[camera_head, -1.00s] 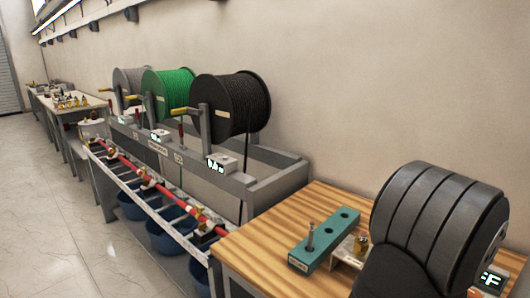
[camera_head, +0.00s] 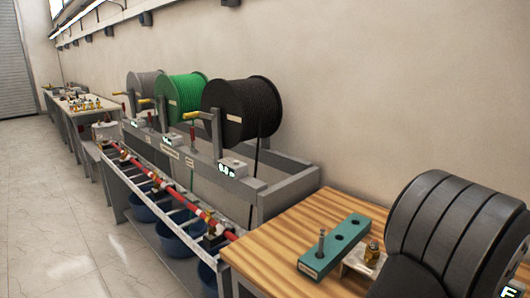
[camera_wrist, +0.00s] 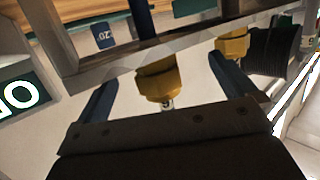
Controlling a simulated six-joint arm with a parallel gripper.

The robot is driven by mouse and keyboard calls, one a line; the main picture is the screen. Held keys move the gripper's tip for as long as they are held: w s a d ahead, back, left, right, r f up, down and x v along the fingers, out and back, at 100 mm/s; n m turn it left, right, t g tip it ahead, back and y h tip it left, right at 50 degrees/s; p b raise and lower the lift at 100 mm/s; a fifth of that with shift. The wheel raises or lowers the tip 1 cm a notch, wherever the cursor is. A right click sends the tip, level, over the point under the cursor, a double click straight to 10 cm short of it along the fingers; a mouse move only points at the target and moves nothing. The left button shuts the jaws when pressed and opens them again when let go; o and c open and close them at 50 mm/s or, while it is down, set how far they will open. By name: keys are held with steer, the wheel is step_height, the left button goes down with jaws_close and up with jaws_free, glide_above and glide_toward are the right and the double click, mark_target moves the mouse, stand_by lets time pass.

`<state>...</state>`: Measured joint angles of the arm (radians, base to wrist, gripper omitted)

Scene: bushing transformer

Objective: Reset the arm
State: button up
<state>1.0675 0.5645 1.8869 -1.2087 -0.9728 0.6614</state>
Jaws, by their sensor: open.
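My gripper (camera_wrist: 166,76) shows in the wrist view with its two blue-grey fingers spread apart. No object is held between them. A yellow brass-coloured fitting (camera_wrist: 157,80) appears in the gap between the fingers, seemingly beyond them; I cannot tell how far. A second yellow fitting (camera_wrist: 233,45) is near the right finger. In the head view, a large dark rounded arm part of mine fills the lower right, and the gripper itself is not seen there.
A wooden table (camera_head: 290,225) holds a teal block (camera_head: 336,247) with an upright metal pin and a small brass fitting (camera_head: 372,254). To the left, a grey rack carries black (camera_head: 242,108), green (camera_head: 182,97) and grey spools. Open tiled floor (camera_head: 45,200) lies left.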

steer(key=v, duration=0.5)
steer(key=shift+s+r, duration=0.1)
steer(key=shift+w+d+f+m+g+h, duration=0.1)
steer(key=shift+w+f+m+g+h, duration=0.1)
steer(key=shift+w+m+h, duration=0.5)
steer(key=shift+w+d+f+m+g+h, duration=0.2)
steer(key=shift+w+h, duration=0.25)
steer(key=shift+w, duration=0.65)
steer(key=shift+w+d+f+m+g+h, duration=0.1)
steer(key=shift+w+f+m+h, duration=0.15)
steer(key=shift+w+m+h, duration=0.5)
steer(key=shift+w+h, duration=0.15)
steer(key=shift+h, duration=0.15)
steer(key=shift+m+g+h, duration=2.3)
steer(key=shift+m+h, duration=0.4)
steer(key=shift+m, duration=0.05)
